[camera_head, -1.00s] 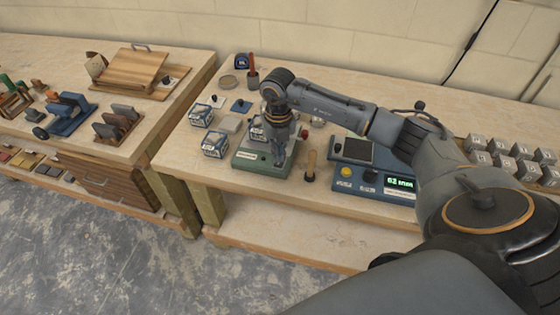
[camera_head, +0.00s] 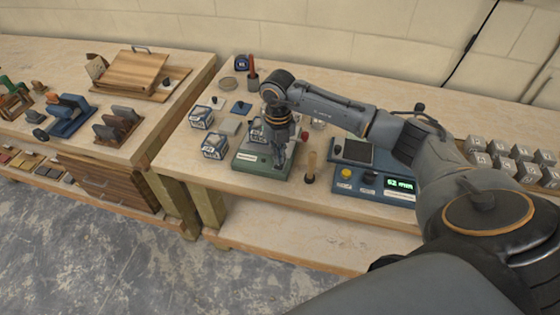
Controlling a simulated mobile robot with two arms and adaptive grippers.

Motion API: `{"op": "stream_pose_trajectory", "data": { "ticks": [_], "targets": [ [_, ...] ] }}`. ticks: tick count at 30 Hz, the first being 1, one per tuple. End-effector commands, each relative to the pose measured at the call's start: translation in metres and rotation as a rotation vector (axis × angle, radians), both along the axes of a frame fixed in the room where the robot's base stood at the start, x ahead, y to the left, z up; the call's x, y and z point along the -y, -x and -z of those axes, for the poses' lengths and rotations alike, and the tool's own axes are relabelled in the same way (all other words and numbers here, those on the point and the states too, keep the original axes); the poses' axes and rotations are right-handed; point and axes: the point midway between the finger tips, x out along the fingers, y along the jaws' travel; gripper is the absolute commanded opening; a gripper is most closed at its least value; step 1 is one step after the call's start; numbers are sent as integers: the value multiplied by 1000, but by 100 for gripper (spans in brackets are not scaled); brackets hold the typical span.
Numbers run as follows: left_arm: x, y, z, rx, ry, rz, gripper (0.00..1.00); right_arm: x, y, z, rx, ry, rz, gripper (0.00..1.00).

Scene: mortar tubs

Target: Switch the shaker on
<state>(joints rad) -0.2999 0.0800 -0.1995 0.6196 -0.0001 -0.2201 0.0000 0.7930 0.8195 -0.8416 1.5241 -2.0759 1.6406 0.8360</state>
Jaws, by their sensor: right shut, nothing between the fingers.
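A low green box (camera_head: 256,163) with a pale label on its front stands on the right-hand bench; it may be the shaker, though its label is too small to read. My right gripper (camera_head: 277,163) points down over the right part of this box. It is shut and holds nothing. Its fingertips are at or just above the box's top; I cannot tell whether they touch. The gripper hides part of the box, including any switch beneath it. My left gripper is not in view.
Blue-and-white boxes (camera_head: 215,146) stand left of the green box. A wooden-handled tool (camera_head: 311,167) stands close on the right, then a blue device (camera_head: 371,184) with a yellow knob and lit display. Grey cubes (camera_head: 502,160) lie farther right.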

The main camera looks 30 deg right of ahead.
Motion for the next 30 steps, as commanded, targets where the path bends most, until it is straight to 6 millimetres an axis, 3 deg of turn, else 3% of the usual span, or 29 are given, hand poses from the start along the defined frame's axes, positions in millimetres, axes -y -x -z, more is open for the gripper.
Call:
{"op": "stream_pose_trajectory", "data": {
  "ticks": [30],
  "targets": [
    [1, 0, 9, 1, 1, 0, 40, 0, 0, 12, 0, 0, 0, 0]
  ]
}}
